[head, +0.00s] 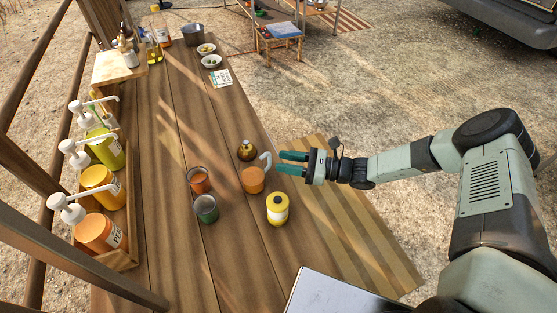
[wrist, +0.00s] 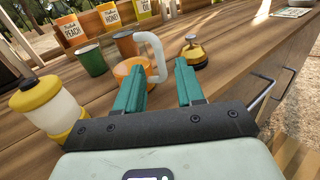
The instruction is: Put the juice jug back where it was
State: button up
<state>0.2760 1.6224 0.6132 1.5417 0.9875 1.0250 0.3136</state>
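The juice jug (head: 253,180) is orange with a pale, light-coloured handle and stands upright on the wooden counter. In the wrist view its orange body (wrist: 126,68) is partly hidden behind my left finger, and its pale handle shows ahead between the fingertips. My gripper (head: 280,162) has two green fingers spread apart and empty. It is just right of the jug's handle, apart from it in the head view. The fingers also show open in the wrist view (wrist: 160,70).
Close around the jug are a brass bell-like item (head: 247,153), a yellow-capped jar (head: 278,209), a copper-coloured cup (head: 199,181) and a green cup (head: 206,210). Pump bottles (head: 100,187) stand in a wooden rack at left. The counter's (head: 190,110) middle stretch is clear.

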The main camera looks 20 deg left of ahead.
jog(key=w+d, duration=0.1)
jog(key=d, duration=0.8)
jog(key=shift+w, duration=0.35)
jog(key=shift+r, duration=0.1)
jog(key=s+d+r+n+h, duration=0.2)
jog(key=d+r+n+h, duration=0.15)
jog(key=r, duration=0.45)
jog(key=s+d+r+n+h, duration=0.1)
jog(key=d+r+n+h, duration=0.3)
jog(key=r, duration=0.4)
jog(key=s+d+r+n+h, duration=0.25)
jog(key=r+h, duration=0.25)
jog(key=r, duration=0.3)
jog(key=s+d+r+n+t+h, duration=0.2)
jog(key=s+d+r+n+t, duration=0.1)
jog(key=s+r, duration=0.5)
jog(key=s+d+r+n+t+h, duration=0.3)
jog(key=s+d+r+t, duration=0.3)
jog(key=s+r, duration=0.2)
jog(key=shift+d+r, duration=0.35)
jog(key=shift+d, duration=0.05)
jog(key=shift+w, duration=0.1)
